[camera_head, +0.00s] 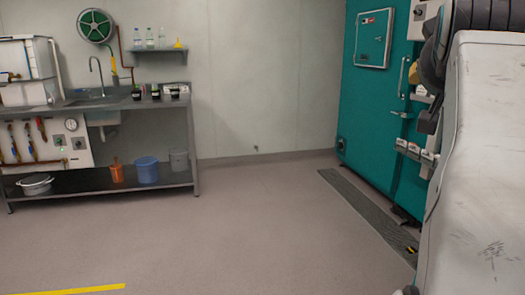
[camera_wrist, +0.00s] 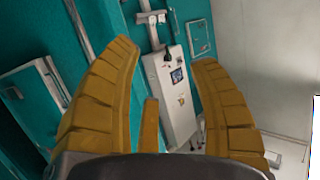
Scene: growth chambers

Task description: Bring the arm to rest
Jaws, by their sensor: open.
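My gripper (camera_wrist: 163,85) shows in the wrist view as two curved yellow fingers, spread wide apart with nothing between them. Beyond the fingers are the teal chamber wall and a white box (camera_wrist: 173,95) fixed to it, apart from the fingertips. In the head view a white and dark part of my own arm fills the right edge. A small yellow part (camera_head: 414,72) shows beside it, too small to tell whether it is a fingertip.
A teal growth chamber (camera_head: 365,115) stands at the right, with a floor grate (camera_head: 365,210) along it. A steel sink bench (camera_head: 150,104) with small pots stands at the left. A blue bucket (camera_head: 147,170) is on its lower shelf. The middle floor is clear.

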